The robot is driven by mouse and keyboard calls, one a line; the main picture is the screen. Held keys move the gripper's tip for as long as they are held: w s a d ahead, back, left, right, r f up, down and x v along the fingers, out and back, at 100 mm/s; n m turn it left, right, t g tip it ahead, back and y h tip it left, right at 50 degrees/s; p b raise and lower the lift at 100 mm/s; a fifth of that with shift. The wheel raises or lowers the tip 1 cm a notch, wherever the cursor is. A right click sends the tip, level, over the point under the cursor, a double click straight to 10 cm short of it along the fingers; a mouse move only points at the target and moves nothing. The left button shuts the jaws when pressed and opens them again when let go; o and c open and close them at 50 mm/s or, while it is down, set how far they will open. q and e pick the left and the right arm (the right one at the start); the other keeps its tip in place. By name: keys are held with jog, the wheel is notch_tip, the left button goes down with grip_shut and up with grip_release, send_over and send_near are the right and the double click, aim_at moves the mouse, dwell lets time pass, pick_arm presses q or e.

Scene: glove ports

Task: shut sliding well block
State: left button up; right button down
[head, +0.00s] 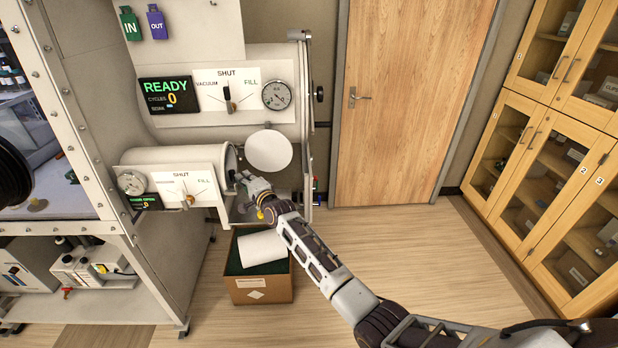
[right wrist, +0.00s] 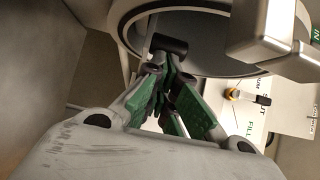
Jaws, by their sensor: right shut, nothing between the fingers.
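I cannot make out a sliding well block for certain in either view. My right gripper (head: 243,179) is at the open end of the small antechamber (head: 178,156), below and left of a round white door disc (head: 269,151). In the right wrist view its green-padded fingers (right wrist: 172,72) are together with nothing between them. Their tips are close to a short dark cylindrical bar (right wrist: 170,44) in front of a round grey rim (right wrist: 200,70); I cannot tell whether they touch it. My left gripper is not in view.
An open carton (head: 259,285) with a white cylinder (head: 262,247) stands on the floor under the gripper. The large chamber panel (head: 210,95) reads READY, cycles 0. The small panel (head: 178,187) has a valve and gauge. Floor to the right is clear before wooden cabinets (head: 540,150).

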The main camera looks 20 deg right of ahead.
jog(key=shift+w+a, duration=0.2)
jog(key=shift+a, duration=0.3)
jog(key=shift+w+a, duration=0.15)
jog(key=shift+a, duration=0.35)
jog(key=shift+s+d, duration=0.1)
